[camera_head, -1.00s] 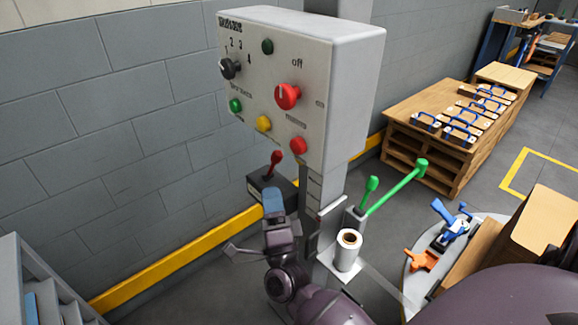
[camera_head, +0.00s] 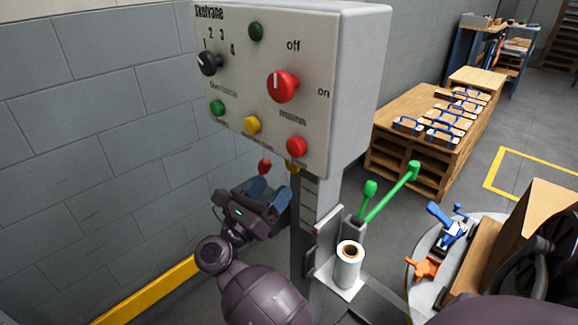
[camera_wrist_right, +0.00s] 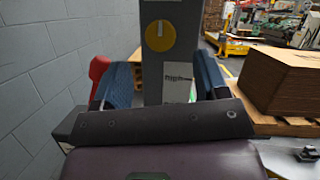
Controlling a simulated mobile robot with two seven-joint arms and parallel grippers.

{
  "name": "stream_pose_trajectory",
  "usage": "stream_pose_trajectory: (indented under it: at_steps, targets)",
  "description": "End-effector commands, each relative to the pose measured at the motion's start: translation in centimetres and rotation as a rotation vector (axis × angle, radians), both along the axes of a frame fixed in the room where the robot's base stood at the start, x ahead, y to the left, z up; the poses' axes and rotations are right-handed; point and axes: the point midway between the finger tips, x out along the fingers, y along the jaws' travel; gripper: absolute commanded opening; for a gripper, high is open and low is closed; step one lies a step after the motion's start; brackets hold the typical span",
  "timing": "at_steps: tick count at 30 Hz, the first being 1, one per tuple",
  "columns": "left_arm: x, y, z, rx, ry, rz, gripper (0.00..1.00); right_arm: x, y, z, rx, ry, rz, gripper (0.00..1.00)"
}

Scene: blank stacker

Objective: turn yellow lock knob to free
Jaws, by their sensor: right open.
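The yellow lock knob (camera_wrist_right: 160,43) is a round yellow disc with an upright pale mark, on a grey column, in the upper middle of the right wrist view. In the head view only a small yellow piece (camera_head: 293,168) shows under the control box, probably the same knob. My right gripper (camera_head: 268,192) is open and empty, below the box and left of the column. In the right wrist view its blue fingers (camera_wrist_right: 163,82) stand wide on either side of the column, with the knob between and above them, apart from both. My left gripper is not in view.
The control box (camera_head: 350,70) overhangs my right gripper and carries several knobs and buttons, including a yellow button (camera_head: 252,125). A red-knobbed lever (camera_head: 264,167) stands close behind the fingers. Green levers (camera_head: 390,190) and a white roll (camera_head: 348,268) are right of the column.

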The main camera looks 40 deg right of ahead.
Motion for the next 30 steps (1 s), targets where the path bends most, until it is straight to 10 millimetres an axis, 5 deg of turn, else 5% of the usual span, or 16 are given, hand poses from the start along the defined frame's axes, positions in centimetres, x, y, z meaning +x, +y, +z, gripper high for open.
stream_pose_trajectory:
  at_steps: [12, 25, 30]
  targets:
    - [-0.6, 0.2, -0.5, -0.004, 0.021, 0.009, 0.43, 0.9, -5.5, 2.3, -0.004, 0.002, 0.0, 0.67]
    - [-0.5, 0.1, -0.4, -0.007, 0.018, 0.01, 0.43, 1.0, -6.3, 2.6, -0.002, 0.003, 0.0, 0.67]
    - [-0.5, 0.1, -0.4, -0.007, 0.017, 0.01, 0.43, 1.0, -6.3, 2.6, -0.002, 0.003, 0.0, 0.44]
